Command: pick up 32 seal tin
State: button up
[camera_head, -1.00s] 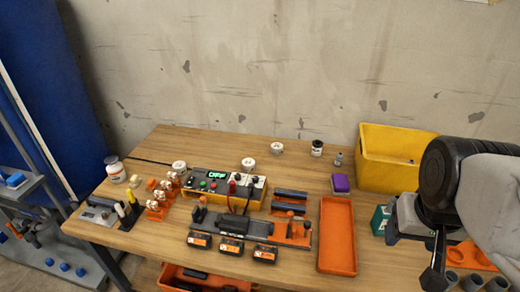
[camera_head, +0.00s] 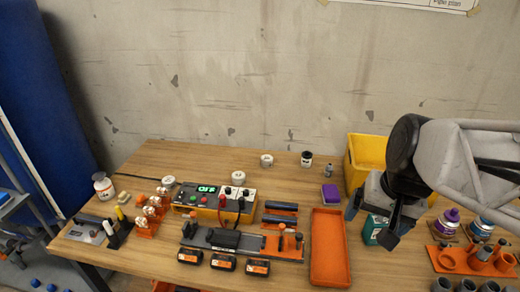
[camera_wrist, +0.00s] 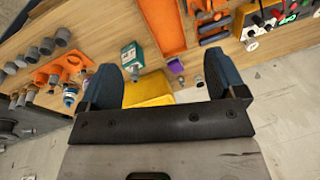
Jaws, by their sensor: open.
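Small white round tins stand on the wooden table: one at the left (camera_head: 168,181), one behind the control box (camera_head: 238,177), and one farther back (camera_head: 266,160). Their markings are too small to read, so I cannot tell which is the 32 seal tin. My gripper (camera_head: 372,221) is open and empty at the right, in front of the yellow bin and above the green box. In the wrist view its two fingers (camera_wrist: 160,84) are spread, with the yellow bin showing between them.
The yellow bin (camera_head: 366,153), green box (camera_head: 375,231), purple block (camera_head: 330,193) and orange tray (camera_head: 329,248) are near my gripper. A dark-labelled jar (camera_head: 306,159) stands behind. The control box (camera_head: 212,199) fills mid-table. Pipe fittings and bottles (camera_head: 449,217) stand at the right.

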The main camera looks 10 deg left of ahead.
jog(key=w+a+f+m+g+y, duration=0.1)
jog(key=w+a+m+y, duration=0.1)
jog(key=w+a, duration=0.4)
jog(key=w+a+f+m+g+y, duration=0.1)
jog(key=w+a+f+m+y, duration=0.15)
jog(key=w, duration=0.55)
jog(key=m+y, duration=0.5)
jog(key=m, duration=0.3)
send_over(241, 176)
jog(key=s+d, duration=1)
jog(key=d, duration=0.3)
notch_tip(241, 176, down, 13)
jog(key=w+a+f+m, duration=0.1)
jog(key=w+a+f, duration=0.1)
jog(key=w+f, duration=0.1)
jog(key=w+a+f+m+t+y, duration=0.1)
jog(key=w+a+f+m, duration=0.1)
jog(key=f, duration=0.3)
jog(key=w+a+f+m+y, duration=0.1)
jog(key=w+a+f, duration=0.2)
jog(key=w+f, duration=0.1)
jog(key=shift+w+a+f+m+y, duration=0.25)
jog(key=shift+w+a+f+m, duration=0.1)
jog(key=shift+f, duration=0.2)
jog(key=shift+s, duration=0.1)
jog(key=shift+x, duration=1.2)
jog(key=shift+a+f, duration=0.1)
jog(key=shift+x, duration=2.5)
